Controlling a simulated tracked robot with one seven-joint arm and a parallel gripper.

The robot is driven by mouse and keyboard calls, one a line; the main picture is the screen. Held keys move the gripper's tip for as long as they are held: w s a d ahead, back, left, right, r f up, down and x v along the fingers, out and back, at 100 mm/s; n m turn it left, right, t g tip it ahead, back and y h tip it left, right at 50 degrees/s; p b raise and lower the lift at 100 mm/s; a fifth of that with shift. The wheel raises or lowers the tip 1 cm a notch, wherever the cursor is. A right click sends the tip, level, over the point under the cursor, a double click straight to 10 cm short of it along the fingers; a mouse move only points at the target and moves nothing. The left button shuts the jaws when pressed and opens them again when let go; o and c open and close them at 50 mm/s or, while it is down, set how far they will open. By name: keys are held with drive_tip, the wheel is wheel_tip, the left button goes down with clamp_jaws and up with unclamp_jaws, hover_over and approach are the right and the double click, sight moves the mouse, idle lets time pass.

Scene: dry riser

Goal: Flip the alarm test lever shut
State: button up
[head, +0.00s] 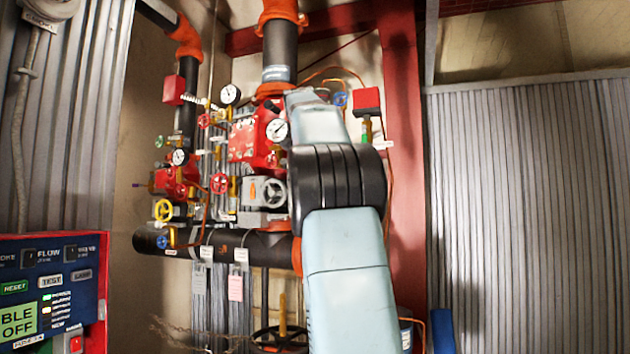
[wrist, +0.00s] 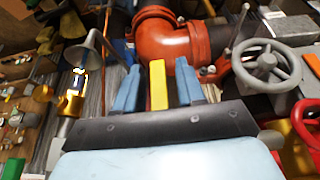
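A flat yellow lever handle (wrist: 157,86) stands upright in the wrist view, between the two blue fingers of my gripper (wrist: 158,88). It looks like the alarm test lever, though no label on it can be read. My gripper is open, with a narrow gap on each side of the yellow handle, so the fingers do not seem to touch it. The lever's lower end is hidden behind my gripper's dark front edge. In the head view my own arm covers the gripper, and I cannot make out this lever there.
In the wrist view, an orange pipe elbow (wrist: 170,42) is just behind the fingers. A grey handwheel (wrist: 267,66) is right; a brass fitting (wrist: 72,101) is left. The head view shows a control panel (head: 55,290), red valve body (head: 252,143) and black horizontal pipe (head: 215,241).

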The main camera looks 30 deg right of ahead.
drive_tip(key=shift+r, duration=0.1)
drive_tip(key=shift+v, duration=3.55)
drive_tip(key=shift+a, duration=0.1)
drive_tip(key=s+a+f+n+t+y, duration=0.1)
drive_tip(key=s+a+f+n, duration=0.2)
drive_tip(key=s+a+f, duration=0.4)
drive_tip(key=s+a+f+n+t+y, duration=0.1)
drive_tip(key=s+a+f+n, duration=0.3)
drive_tip(key=f, duration=1.7)
drive_tip(key=s+a+f+n+t+y, duration=0.1)
drive_tip(key=s+a+f+n, duration=0.2)
drive_tip(key=s+a+f, duration=0.9)
drive_tip(key=shift+s+a+f+n+y, duration=0.15)
drive_tip(key=shift+s+f, duration=0.3)
drive_tip(key=shift+s, duration=0.3)
drive_tip(key=shift+s+d+f+n+y, duration=0.1)
drive_tip(key=shift+s+f, duration=0.4)
drive_tip(key=shift+s, duration=0.25)
drive_tip(key=shift+s+a+f+n+y, duration=0.15)
drive_tip(key=shift+s+f, duration=0.3)
drive_tip(key=shift+s, duration=0.25)
